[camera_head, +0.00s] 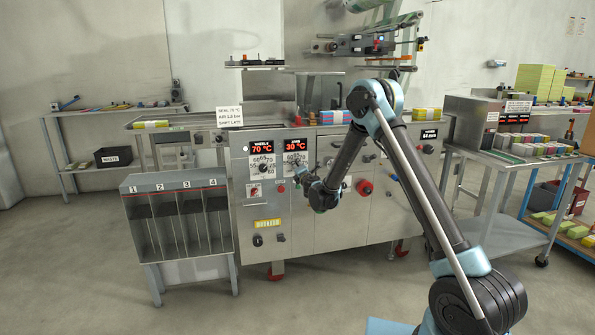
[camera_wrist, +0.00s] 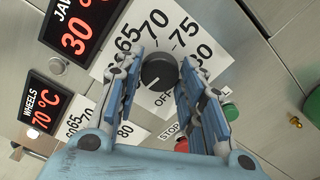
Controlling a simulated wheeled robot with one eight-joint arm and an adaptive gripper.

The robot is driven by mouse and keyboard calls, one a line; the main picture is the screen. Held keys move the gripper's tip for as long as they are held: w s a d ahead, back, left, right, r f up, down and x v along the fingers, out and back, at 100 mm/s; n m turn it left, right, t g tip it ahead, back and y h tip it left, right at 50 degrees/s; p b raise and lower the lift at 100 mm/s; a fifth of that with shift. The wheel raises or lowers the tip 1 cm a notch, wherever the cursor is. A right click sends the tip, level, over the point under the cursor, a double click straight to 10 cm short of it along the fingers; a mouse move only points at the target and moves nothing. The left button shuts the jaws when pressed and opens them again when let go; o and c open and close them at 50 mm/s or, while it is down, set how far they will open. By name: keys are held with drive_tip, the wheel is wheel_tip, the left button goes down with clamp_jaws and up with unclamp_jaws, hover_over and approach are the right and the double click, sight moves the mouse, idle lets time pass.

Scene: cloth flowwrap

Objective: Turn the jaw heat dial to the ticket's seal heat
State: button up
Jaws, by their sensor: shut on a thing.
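The jaw heat dial (camera_wrist: 158,72) is a round black knob on a white scale plate (camera_wrist: 203,25) marked OFF, 65, 70, 75 and 80. My gripper (camera_wrist: 160,76) has one finger on each side of the knob and is shut on it. The knob's pointer appears to face the OFF side. The jaw display (camera_wrist: 82,28) reads 30 °C, and it also shows in the head view (camera_head: 295,145). The ticket (camera_head: 229,116) stands on the machine's top at left; its seal figure is too small to read surely. In the head view my gripper (camera_head: 304,177) partly hides the dial.
The wheels display (camera_head: 263,148), reading 70 °C, and its dial (camera_head: 263,168) are just left. Green and red buttons (camera_wrist: 230,112) and a STOP label (camera_wrist: 170,130) lie close to my right finger in the wrist view. A numbered rack (camera_head: 175,185) stands left of the machine.

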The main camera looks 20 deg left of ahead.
drive_tip(key=m, duration=2.5)
drive_tip(key=shift+f, duration=0.15)
drive_tip(key=shift+a, duration=0.1)
idle(0.3)
drive_tip(key=o, duration=1.1)
drive_tip(key=shift+c, duration=0.2)
drive_tip(key=shift+s, duration=0.15)
drive_tip(key=v, duration=1.1)
drive_tip(key=shift+s+d, duration=0.2)
drive_tip(key=shift+s, duration=0.15)
